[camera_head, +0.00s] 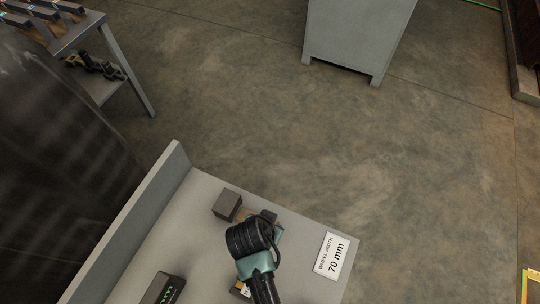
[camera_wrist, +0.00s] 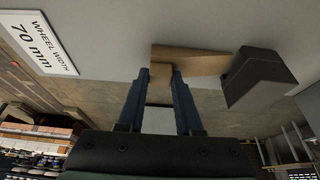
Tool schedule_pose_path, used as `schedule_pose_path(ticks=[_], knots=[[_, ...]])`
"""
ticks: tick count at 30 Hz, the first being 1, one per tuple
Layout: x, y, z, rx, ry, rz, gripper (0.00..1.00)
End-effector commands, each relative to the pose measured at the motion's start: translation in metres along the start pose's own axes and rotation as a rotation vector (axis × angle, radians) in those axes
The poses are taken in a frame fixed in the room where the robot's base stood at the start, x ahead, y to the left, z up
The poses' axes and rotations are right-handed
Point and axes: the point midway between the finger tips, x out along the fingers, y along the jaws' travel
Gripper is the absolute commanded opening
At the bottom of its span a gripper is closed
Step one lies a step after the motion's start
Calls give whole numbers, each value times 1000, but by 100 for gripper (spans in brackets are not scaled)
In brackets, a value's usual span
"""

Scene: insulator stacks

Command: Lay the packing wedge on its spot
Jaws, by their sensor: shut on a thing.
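The packing wedge is a tan, wood-coloured piece (camera_wrist: 200,62) in the wrist view. My gripper (camera_wrist: 161,72) is shut on its left part, and its right end reaches close to a dark block (camera_wrist: 262,80). I cannot tell whether the wedge touches the block or the grey surface. In the head view a small tan part of the wedge (camera_head: 241,214) shows between the dark block (camera_head: 227,204) and my wrist, which hides the fingertips. No marked spot for the wedge can be made out.
The grey bench (camera_head: 205,262) has a raised wall (camera_head: 135,222) on its left. A grey cabinet (camera_head: 358,35) stands beyond open floor.

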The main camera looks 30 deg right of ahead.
Motion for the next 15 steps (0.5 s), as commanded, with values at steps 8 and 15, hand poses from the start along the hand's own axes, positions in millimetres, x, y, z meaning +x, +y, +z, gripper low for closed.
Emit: schedule_pose_path(ticks=[8, 15], knots=[[2, 0, 1, 0, 0, -1, 46], [2, 0, 1, 0, 0, 0, 64]])
